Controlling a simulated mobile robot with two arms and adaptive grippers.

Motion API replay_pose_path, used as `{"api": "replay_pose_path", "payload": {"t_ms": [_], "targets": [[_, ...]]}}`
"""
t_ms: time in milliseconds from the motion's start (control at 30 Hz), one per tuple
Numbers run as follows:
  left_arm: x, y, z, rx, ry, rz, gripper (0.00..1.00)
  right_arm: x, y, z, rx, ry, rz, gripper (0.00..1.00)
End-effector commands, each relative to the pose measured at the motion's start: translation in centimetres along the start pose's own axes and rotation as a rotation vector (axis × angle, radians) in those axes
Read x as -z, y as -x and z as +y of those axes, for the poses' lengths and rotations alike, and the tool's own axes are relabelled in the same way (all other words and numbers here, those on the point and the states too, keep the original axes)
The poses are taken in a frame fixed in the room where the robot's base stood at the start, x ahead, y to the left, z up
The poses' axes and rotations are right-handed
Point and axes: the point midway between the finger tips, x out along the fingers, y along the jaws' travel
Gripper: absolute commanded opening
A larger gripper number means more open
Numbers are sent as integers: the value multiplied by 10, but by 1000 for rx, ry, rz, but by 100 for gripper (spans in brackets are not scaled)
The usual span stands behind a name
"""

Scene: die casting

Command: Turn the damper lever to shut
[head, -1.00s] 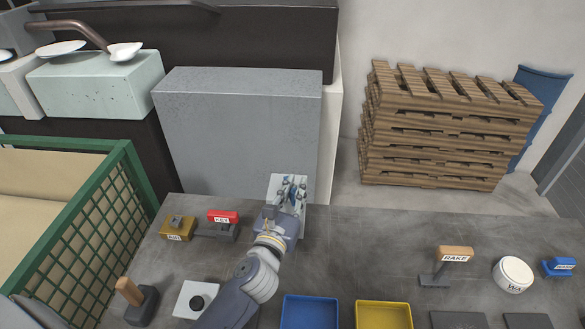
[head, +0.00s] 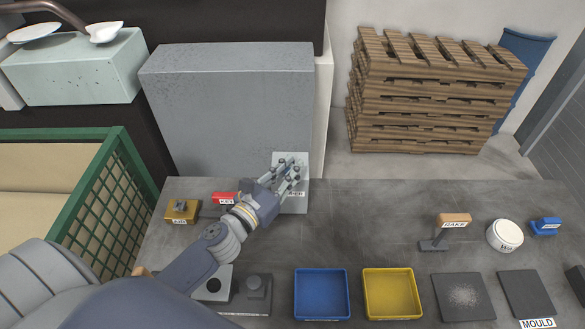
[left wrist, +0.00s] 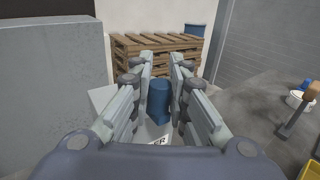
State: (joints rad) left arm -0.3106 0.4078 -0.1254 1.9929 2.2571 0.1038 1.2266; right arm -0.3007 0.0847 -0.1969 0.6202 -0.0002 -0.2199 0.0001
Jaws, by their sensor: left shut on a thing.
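The damper stand (head: 296,205) is a pale plate box in front of the grey cabinet, with a partly hidden label on its front. In the head view my left gripper (head: 290,168) is over the stand, its fingers pointing up and right. In the left wrist view the lever's blue grip (left wrist: 158,102) stands between the two fingers of my left gripper (left wrist: 160,72), which are shut on it. The rest of the lever is hidden by the fingers, so its exact angle is hard to tell. My right gripper is not in view.
A large grey cabinet (head: 235,110) stands right behind the damper. A red block (head: 224,198) and a yellow-brown box (head: 182,210) are to the left. Blue (head: 321,315) and yellow (head: 391,315) trays lie in front.

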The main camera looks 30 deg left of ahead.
Motion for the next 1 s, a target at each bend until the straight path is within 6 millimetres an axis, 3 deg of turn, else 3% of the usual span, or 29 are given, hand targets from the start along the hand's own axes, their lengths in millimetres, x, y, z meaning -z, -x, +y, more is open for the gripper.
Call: {"api": "replay_pose_path", "payload": {"t_ms": [33,167,200,300,733,1000], "targets": [[8,3,-2,3,4,15,0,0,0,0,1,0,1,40],[8,3,-2,2,3,15,0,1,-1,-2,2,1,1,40],[8,3,-2,2,3,15,19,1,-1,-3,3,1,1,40],[8,2,-2,1,3,15,38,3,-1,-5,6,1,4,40],[4,5,0,-2,1,9,38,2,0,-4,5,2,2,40],[4,40,0,-5,4,10,38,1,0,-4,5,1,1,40]]}}
